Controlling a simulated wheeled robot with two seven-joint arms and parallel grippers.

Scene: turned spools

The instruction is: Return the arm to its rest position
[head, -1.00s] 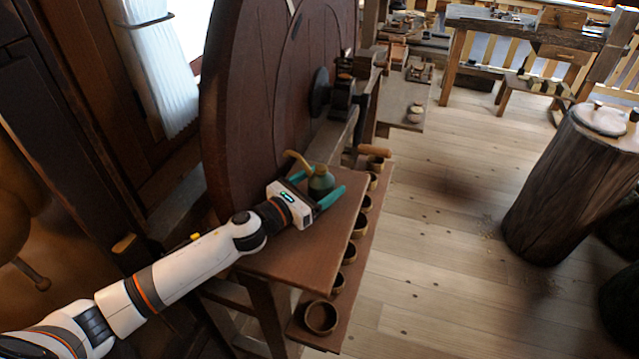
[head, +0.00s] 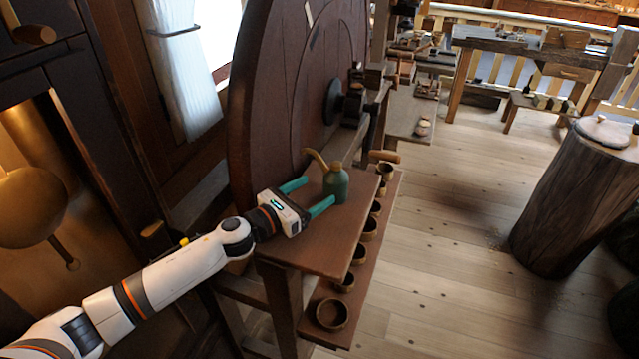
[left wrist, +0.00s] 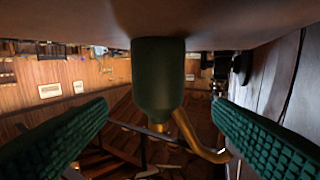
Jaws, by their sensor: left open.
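My left gripper (head: 307,197) is open, its two green fingers pointing toward a green oil can (head: 336,187) with a curved brass spout. The can stands upright on the small brown table (head: 300,250) beside the large wooden wheel. In the head view the can is just beyond the fingertips, and the gripper is not shut on it. In the left wrist view the can (left wrist: 158,80) shows upside down, centred between the two fingers, with a visible gap on each side. My left arm stretches in from the lower left. My right gripper is not in view.
The large wooden wheel (head: 285,90) stands close behind the gripper. A lower shelf along the table's right side holds several small round bowls (head: 332,314). A tree-stump block (head: 565,200) stands at the right. The plank floor between is clear.

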